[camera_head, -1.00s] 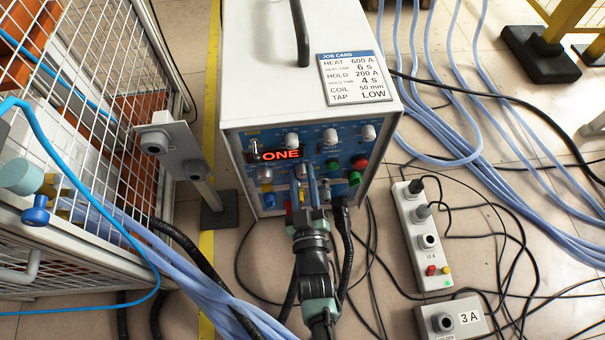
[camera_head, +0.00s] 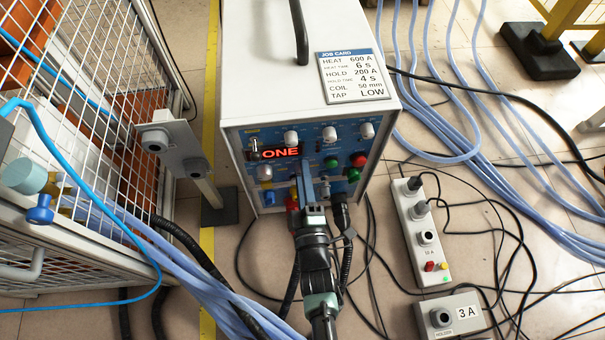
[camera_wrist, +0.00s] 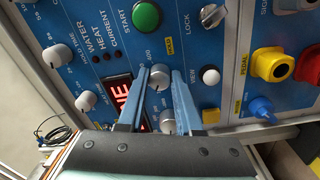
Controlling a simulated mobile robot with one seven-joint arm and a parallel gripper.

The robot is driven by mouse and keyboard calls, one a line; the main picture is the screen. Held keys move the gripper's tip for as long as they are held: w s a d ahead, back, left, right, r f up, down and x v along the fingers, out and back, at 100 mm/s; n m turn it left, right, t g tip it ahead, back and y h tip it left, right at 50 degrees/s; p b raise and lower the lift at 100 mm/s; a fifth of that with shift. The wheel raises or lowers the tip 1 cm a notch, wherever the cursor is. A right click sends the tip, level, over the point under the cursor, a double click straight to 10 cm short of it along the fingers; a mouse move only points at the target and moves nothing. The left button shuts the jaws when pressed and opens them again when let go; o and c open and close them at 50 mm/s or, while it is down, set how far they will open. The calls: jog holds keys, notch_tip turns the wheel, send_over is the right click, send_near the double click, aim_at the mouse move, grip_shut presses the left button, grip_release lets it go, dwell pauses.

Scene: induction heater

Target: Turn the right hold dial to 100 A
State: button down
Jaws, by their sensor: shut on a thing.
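The heater's blue control panel (camera_head: 235,152) fills most of the wrist view, turned on its side. A pale grey dial (camera_wrist: 159,77) sits beside a yellow HOLD label (camera_wrist: 170,46), between the tips of my gripper (camera_wrist: 161,72). My gripper's two blue fingers are shut on this dial, one on each side. A second pale dial (camera_wrist: 168,124) sits farther back between the fingers, partly hidden. The dial's pointer and setting are not readable. In the head view, my gripper (camera_head: 304,172) reaches the panel's middle and covers the dial.
A green START button (camera_wrist: 146,15) and a white VIEW button (camera_wrist: 210,76) flank the held dial. The red display (camera_head: 280,153) reads ONE. A job card (camera_head: 353,77) on top lists HOLD 200 A. Black cables and a power strip (camera_head: 420,230) lie right of the heater.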

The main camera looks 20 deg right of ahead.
jog(key=shift+s+f+n, duration=0.1)
jog(key=shift+n, duration=0.6)
jog(key=c, duration=0.6)
grip_release()
jog(key=shift+p+v, duration=2.2)
jog(key=shift+v, duration=4.25)
